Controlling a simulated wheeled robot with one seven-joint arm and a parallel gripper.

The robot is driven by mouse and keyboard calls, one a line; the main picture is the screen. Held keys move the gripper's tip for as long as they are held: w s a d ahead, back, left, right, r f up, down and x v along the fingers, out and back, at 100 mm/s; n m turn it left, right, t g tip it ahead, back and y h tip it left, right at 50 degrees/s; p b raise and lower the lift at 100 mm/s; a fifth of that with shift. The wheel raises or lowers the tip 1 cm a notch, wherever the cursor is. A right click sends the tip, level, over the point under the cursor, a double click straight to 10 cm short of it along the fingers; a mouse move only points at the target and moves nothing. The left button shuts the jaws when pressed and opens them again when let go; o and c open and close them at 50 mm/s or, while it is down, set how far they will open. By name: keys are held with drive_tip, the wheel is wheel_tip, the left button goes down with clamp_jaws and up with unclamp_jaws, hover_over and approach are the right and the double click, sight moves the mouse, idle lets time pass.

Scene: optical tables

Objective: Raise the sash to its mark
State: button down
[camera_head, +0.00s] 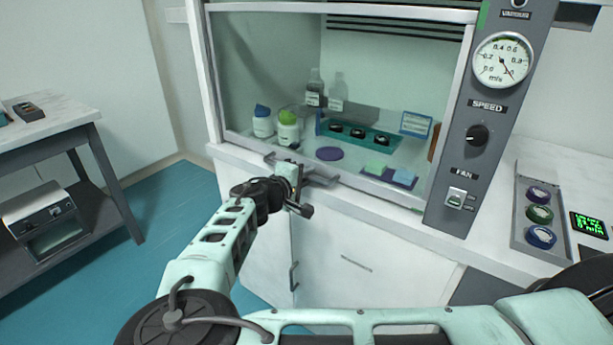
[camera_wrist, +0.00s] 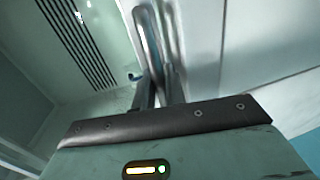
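The fume hood's clear sash (camera_head: 262,75) is low, with its lower edge near the hood's worktop. Its grey metal handle (camera_head: 322,178) runs along the front of that edge. The handle also shows in the wrist view as a shiny bar (camera_wrist: 149,42). My gripper (camera_head: 297,180) is at the handle, left of the sash's middle. In the wrist view its two dark fingers (camera_wrist: 160,92) are close together around the bar and look shut on it. A green mark (camera_head: 483,15) is on the right post, near the top.
Inside the hood stand bottles (camera_head: 288,128), a teal rack (camera_head: 360,136) and a purple disc (camera_head: 330,153). A control panel (camera_head: 480,120) with gauge, speed knob and fan switch is on the right. A side bench (camera_head: 50,140) stands far left. Open floor (camera_head: 180,215) lies between.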

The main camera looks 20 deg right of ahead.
wheel_tip(320, 180, up, 40)
drive_tip(key=p, duration=1.7)
drive_tip(key=c, duration=1.8)
unclamp_jaws()
drive_tip(key=shift+a+p, duration=0.1)
drive_tip(key=shift+p, duration=0.2)
drive_tip(key=p+v, duration=0.6)
drive_tip(key=v, duration=1.1)
drive_tip(key=shift+s+a, duration=0.15)
